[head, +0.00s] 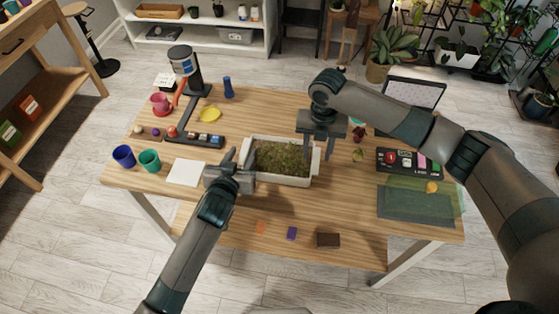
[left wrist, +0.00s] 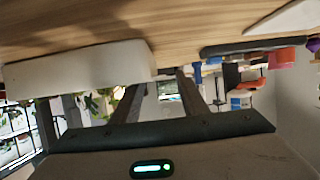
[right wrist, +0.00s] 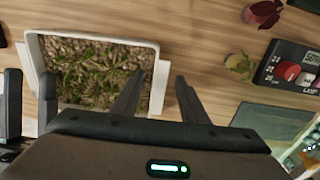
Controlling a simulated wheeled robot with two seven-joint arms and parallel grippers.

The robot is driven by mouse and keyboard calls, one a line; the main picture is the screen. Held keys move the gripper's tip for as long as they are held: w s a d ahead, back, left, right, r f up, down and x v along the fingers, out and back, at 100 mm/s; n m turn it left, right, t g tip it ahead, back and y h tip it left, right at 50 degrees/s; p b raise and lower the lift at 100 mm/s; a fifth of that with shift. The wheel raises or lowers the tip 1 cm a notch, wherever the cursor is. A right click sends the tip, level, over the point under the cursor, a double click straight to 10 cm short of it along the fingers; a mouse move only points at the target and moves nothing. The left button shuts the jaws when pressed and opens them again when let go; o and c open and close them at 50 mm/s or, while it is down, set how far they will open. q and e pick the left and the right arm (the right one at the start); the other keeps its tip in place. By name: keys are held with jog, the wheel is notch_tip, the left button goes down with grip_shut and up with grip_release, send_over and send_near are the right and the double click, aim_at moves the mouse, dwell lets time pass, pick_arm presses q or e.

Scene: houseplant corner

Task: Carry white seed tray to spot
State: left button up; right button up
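The white seed tray (head: 318,165), filled with green-brown growth, rests on the wooden table's middle. My left gripper (head: 236,160) is open at its left end; in the left wrist view the tray's white side (left wrist: 80,70) reaches close to one finger, and I cannot tell whether its edge is between them. My right gripper (head: 320,150) points down at the tray's right end. In the right wrist view its fingers are apart, with the tray's white end lip (right wrist: 160,86) between them. A translucent green patch with a dark green mat (head: 415,206) lies at the table's front right.
A control box (head: 408,162) and a laptop (head: 412,93) stand to the right. A white sheet (head: 186,172), a blue cup (head: 123,155) and a teal cup (head: 149,161) are at left.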

pick_arm(q)
grip_shut()
pick_arm(e)
grip_shut()
pick_arm(q)
jog(key=shift+r, duration=0.1)
pick_arm(e)
jog(key=shift+r, duration=0.1)
